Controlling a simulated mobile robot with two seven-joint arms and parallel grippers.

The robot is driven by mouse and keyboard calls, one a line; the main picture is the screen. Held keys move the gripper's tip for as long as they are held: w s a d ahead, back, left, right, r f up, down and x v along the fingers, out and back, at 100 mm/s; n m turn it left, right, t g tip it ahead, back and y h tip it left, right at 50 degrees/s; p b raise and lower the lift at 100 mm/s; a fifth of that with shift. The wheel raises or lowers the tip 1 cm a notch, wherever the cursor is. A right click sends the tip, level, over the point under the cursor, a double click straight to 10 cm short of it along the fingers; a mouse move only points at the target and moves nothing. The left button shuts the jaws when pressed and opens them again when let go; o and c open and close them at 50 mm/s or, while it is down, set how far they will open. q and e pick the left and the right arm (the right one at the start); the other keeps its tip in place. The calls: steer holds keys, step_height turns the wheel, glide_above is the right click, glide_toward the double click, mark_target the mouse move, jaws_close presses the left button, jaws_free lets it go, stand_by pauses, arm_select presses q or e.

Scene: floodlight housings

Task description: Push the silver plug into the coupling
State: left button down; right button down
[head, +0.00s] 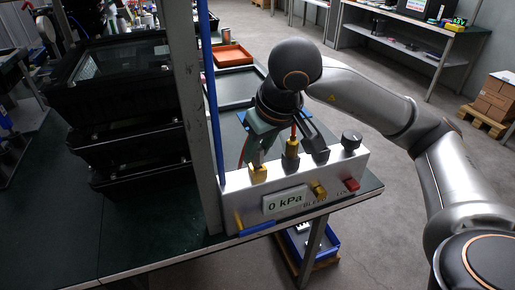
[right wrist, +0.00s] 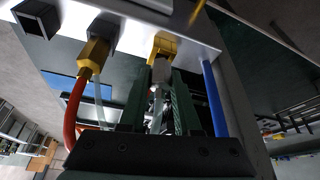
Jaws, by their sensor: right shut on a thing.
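My right gripper (head: 258,155) is at the left brass coupling (head: 258,173) on the grey test box (head: 228,208). In the right wrist view its two dark green fingers (right wrist: 160,82) are shut on the silver plug (right wrist: 160,69), with a clear hose trailing behind it. The plug lines up with the brass coupling (right wrist: 164,45) and its front end is at the coupling's mouth. I cannot tell how deep it sits. In the head view the fingers hide the plug. My left gripper is not in view.
A second brass fitting (head: 292,149) with a red hose (right wrist: 75,105) is beside it. The box has a black knob (head: 351,140), a red button (head: 351,185) and a display (head: 285,201) reading 0 kPa. A grey post (head: 189,110) and black crates (head: 120,100) stand to the left.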

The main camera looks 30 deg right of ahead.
steer(key=shift+f+b, duration=0.3)
steer(key=shift+f, duration=0.05)
stand_by(0.8)
stand_by(0.4)
steer(key=c, duration=1.1)
jaws_free()
steer(key=shift+o, duration=0.8)
steer(key=shift+o, duration=0.4)
steer(key=shift+o, duration=0.2)
steer(key=o, duration=0.5)
steer(key=shift+o, duration=0.5)
